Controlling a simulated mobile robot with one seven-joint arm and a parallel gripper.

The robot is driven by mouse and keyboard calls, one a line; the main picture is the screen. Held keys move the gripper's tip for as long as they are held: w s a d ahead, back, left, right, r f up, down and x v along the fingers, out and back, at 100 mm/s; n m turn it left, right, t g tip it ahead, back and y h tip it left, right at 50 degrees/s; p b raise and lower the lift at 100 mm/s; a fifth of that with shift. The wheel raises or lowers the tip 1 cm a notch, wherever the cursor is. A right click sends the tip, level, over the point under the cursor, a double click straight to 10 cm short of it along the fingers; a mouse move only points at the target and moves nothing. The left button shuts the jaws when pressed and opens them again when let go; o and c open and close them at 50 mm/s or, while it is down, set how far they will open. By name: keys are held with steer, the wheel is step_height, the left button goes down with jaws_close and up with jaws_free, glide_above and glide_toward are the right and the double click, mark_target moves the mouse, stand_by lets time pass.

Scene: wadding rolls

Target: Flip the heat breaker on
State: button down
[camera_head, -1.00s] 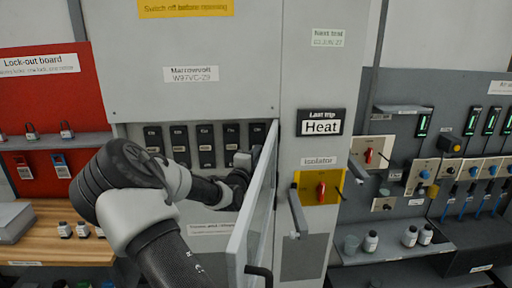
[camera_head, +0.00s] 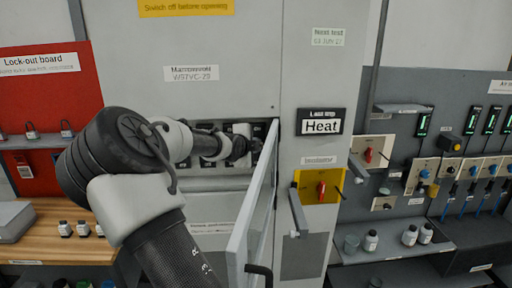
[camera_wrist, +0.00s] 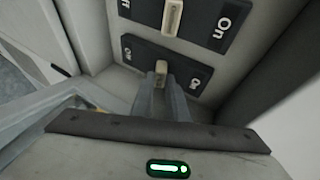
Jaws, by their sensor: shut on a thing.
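A row of black breakers (camera_head: 227,129) sits in the grey cabinet's open bay, partly hidden behind my arm. My gripper (camera_head: 254,145) is at the right end of the row. In the wrist view, my gripper (camera_wrist: 160,78) is shut on the pale lever (camera_wrist: 160,68) of a black breaker (camera_wrist: 196,72) marked Off at left and On at right. The lever stands near the middle of its plate; I cannot tell its exact setting. The breaker's name is not readable. A "Last trip: Heat" sign (camera_head: 320,122) is on the panel to the right.
The cabinet's open door (camera_head: 252,205) stands close to the right of my gripper. A neighbouring breaker (camera_wrist: 205,22) lies beside the gripped one. A yellow isolator with a red knob (camera_head: 321,188) is right of the door. A red lock-out board (camera_head: 40,110) is at left.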

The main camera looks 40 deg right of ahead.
steer(key=c, duration=2)
jaws_free()
steer(key=shift+a, duration=0.1)
steer(key=v, duration=1.7)
steer(key=shift+s, duration=0.2)
steer(key=shift+a, duration=0.1)
